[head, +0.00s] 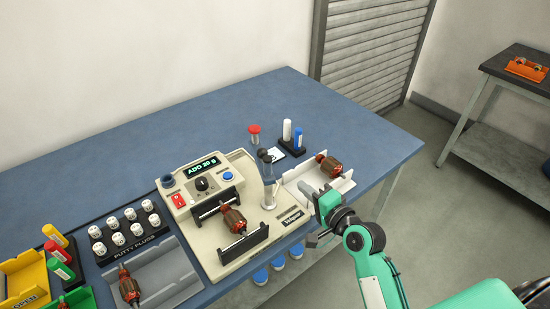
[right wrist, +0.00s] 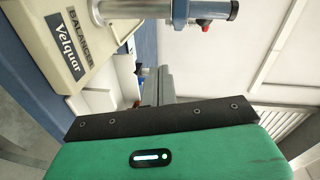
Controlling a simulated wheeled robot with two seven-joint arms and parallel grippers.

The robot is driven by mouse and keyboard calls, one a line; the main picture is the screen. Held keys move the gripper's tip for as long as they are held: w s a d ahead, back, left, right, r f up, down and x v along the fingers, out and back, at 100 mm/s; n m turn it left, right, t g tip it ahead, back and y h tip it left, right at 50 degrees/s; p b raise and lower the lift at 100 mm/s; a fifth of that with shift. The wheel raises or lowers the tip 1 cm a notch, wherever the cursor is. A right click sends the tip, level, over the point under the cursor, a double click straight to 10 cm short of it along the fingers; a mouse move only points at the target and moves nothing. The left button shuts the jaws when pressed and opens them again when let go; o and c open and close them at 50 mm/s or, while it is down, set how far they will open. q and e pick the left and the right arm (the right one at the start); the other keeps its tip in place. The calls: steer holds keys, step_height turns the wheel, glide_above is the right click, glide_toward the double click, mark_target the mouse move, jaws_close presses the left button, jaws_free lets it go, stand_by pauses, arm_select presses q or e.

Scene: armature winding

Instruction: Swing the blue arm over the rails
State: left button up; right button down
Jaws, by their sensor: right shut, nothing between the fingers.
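The cream balancer (head: 216,262) stands on the blue bench. Two black rails (head: 252,244) on it carry a copper-and-brown armature (head: 233,220). The dark blue-grey arm (head: 265,163) is at the top of the pale post (head: 269,196) on the balancer's right side. It points toward the back of the bench, away from the rails. In the right wrist view the blue arm (right wrist: 181,12) shows at the top, with a red tip below it. My right gripper (head: 309,190) is shut and empty over the white tray, to the right of the post and apart from the arm. My left gripper is out of view.
The white tray (head: 344,184) holds another armature (head: 328,165). Behind the arm stand a red-capped jar (head: 254,135) and a black holder (head: 292,148) with bottles. Putty plugs (head: 126,228) and a grey tray (head: 168,277) lie left. The bench's back right (head: 370,135) is clear.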

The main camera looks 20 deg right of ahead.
mark_target(261, 153)
steer(key=w+d+r+m, duration=0.1)
steer(key=w+r+m+t, duration=0.1)
steer(key=shift+d+r+m+t, duration=0.2)
steer(key=shift+d+m+t, duration=0.1)
steer(key=shift+d, duration=0.1)
